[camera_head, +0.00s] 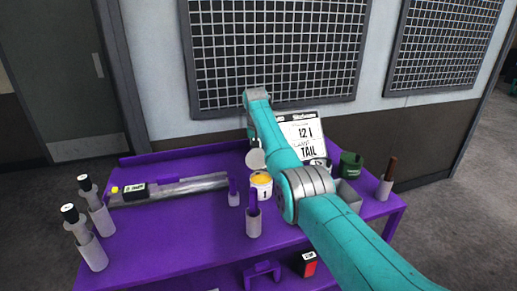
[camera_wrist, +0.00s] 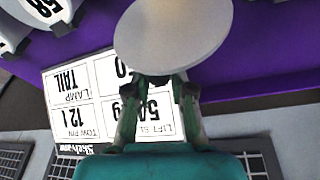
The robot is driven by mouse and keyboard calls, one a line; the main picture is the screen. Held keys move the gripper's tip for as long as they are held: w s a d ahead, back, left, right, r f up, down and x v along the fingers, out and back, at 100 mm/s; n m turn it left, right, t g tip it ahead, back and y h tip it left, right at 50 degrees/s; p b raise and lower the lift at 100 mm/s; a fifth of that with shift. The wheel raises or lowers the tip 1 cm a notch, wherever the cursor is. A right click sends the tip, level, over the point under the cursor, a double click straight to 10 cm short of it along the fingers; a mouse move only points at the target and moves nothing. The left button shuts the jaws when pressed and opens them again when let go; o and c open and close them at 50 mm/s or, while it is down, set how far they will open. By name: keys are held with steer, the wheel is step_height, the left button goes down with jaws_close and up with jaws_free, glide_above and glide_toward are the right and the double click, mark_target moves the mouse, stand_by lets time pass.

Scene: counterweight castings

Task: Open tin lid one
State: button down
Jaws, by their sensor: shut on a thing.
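Tin one (camera_head: 261,188) is a white tin marked "1" on the purple bench. Its top is open and shows yellow contents. A pale round lid (camera_head: 255,159) shows just behind and above the tin, apart from its rim. In the wrist view the lid (camera_wrist: 175,35) is a large pale disc with a dark grip piece on its near side. My gripper (camera_wrist: 160,95) has its two fingers closed on that piece, and the lid is tilted. In the head view my arm hides most of the gripper.
A white placard (camera_head: 302,135) stands behind the arm. A green container (camera_head: 350,165) and a grey cup (camera_head: 384,190) with a brown handle are at the right. A grey holder (camera_head: 254,222) with a purple handle stands in front of the tin.

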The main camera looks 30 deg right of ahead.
steer(key=shift+s+a+f, duration=0.1)
steer(key=shift+a+f, duration=0.4)
steer(key=shift+f, duration=0.1)
steer(key=c, duration=1)
jaws_free()
steer(key=shift+a, duration=0.1)
steer(key=shift+r, duration=0.2)
steer(key=shift+d+r, duration=0.15)
steer(key=shift+d, duration=0.1)
steer(key=shift+r, duration=0.2)
steer(key=v, duration=1.1)
steer(key=shift+a+r, duration=0.15)
steer(key=shift+r, duration=0.05)
